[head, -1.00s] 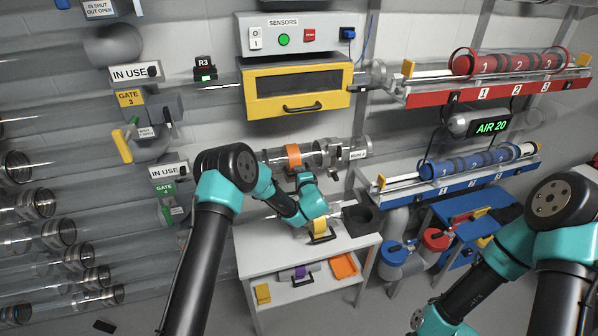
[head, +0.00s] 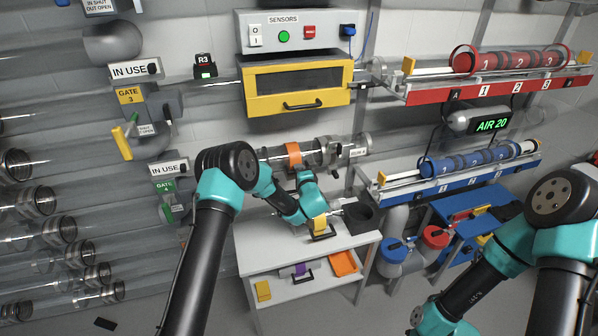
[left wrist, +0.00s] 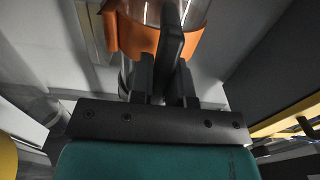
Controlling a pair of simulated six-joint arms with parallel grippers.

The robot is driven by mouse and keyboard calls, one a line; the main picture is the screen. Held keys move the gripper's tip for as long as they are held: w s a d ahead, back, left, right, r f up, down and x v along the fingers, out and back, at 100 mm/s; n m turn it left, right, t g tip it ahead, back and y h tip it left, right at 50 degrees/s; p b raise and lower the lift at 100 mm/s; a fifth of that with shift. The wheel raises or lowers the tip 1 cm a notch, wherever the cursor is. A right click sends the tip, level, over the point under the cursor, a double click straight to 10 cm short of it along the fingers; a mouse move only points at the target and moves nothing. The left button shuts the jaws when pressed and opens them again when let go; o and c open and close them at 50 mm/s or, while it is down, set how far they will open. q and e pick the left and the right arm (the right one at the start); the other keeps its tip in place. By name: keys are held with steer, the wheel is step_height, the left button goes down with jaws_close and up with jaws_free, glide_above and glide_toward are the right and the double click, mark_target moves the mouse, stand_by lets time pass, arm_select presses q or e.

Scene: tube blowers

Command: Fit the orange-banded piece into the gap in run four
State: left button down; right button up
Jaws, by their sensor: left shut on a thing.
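The orange-banded piece (head: 293,155) is a short clear tube with an orange band, level in front of the back wall. Its band also shows close up at the top of the left wrist view (left wrist: 140,36). My left gripper (head: 304,178) is just below the band and shut on the piece. In the left wrist view its dark fingers (left wrist: 163,62) meet the underside of the piece. A clear tube end with a metal collar (head: 355,147) stands just right of the piece. I cannot tell whether the piece touches it.
A yellow-framed box (head: 298,90) hangs above the piece. A blue rack (head: 465,180) is to the right, gate 4 (head: 165,188) to the left.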

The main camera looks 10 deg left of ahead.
arm_select(q)
steer(key=c, duration=1)
jaws_free()
steer(key=shift+s+f, duration=0.1)
steer(key=v, duration=1.7)
steer(key=shift+s, duration=0.1)
